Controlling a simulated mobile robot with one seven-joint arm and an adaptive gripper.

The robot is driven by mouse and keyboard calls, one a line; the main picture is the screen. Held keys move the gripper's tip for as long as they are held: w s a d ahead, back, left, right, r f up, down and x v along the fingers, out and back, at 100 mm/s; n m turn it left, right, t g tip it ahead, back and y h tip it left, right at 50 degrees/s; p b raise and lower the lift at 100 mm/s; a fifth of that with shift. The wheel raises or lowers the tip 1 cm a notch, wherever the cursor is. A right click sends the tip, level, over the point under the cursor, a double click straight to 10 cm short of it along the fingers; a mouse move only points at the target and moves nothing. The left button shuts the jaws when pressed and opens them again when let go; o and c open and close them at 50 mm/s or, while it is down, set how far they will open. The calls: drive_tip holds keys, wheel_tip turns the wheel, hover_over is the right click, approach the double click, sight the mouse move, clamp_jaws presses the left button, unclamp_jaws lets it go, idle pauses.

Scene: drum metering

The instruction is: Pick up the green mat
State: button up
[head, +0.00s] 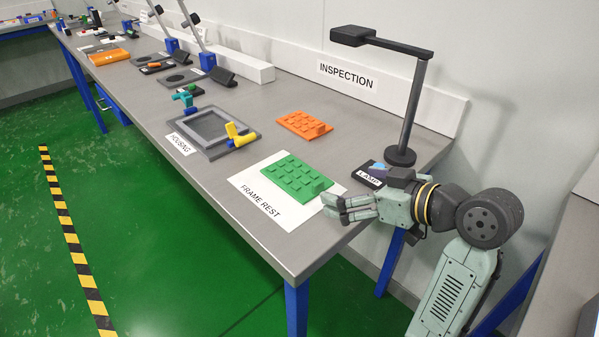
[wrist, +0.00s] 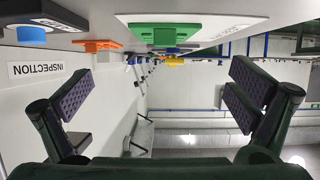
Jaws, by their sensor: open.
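The green mat (head: 296,178) is a flat studded piece with a raised block at its right end. It lies on the white sheet labelled FRAME REST (head: 250,196) near the front end of the bench. My gripper (head: 333,207) is open and empty, just right of the mat's raised block and apart from it as far as I can tell. In the wrist view, which appears upside down, the green mat (wrist: 157,33) is at the top centre, beyond and between the open fingers (wrist: 160,98).
An orange studded mat (head: 304,124) lies behind the green one. A grey housing frame (head: 196,142) with a yellow clamp (head: 239,134) sits to the left. The lamp (head: 401,155) stands at the back right near my gripper. Bare bench lies between the housing and the orange mat.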

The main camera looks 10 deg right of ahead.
sight(320, 184)
drive_tip(key=x, duration=0.2)
drive_tip(key=p+x, duration=0.1)
drive_tip(key=x, duration=0.2)
drive_tip(key=p+x, duration=0.1)
drive_tip(key=x, duration=0.1)
drive_tip(key=shift+s+a+f, duration=0.1)
drive_tip(key=shift+a+f, duration=0.2)
drive_tip(key=shift+f, duration=0.1)
drive_tip(key=shift+c, duration=0.2)
drive_tip(key=c, duration=2)
drive_tip(key=shift+r, duration=0.15)
